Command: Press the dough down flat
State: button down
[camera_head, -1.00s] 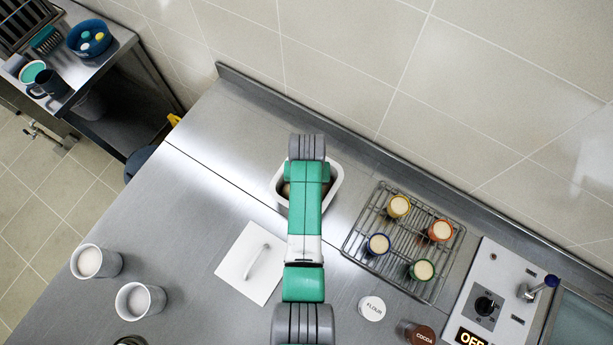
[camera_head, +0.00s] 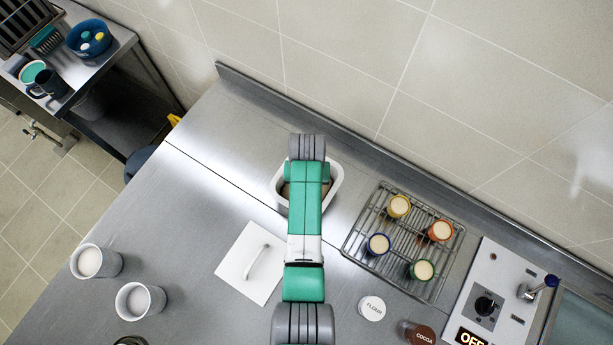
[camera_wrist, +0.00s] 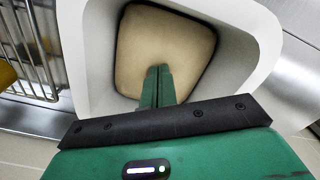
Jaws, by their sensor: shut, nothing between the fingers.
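The dough (camera_wrist: 165,45) is a tan, rounded-square slab inside a white container (camera_wrist: 75,40), with a dark gap around part of its edge. In the head view the container (camera_head: 336,180) stands on the steel counter, mostly covered by my arm, with a little brown showing inside. My gripper (camera_wrist: 158,72) is shut and empty in the wrist view. Its green fingertips are over the near part of the dough and appear to touch it, though the exact contact is hard to tell. The fingertips are hidden in the head view.
A wire rack (camera_head: 405,240) with several small filled cups stands right of the container. A white lid with a handle (camera_head: 248,264) lies to the left. Two grey cups (camera_head: 140,300), a flour jar (camera_head: 372,308) and a cocoa jar (camera_head: 420,334) stand nearer. A control panel (camera_head: 490,300) is at right.

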jog(key=shift+r+p, duration=2.9)
jog(key=shift+r, duration=0.05)
jog(key=shift+f, duration=0.1)
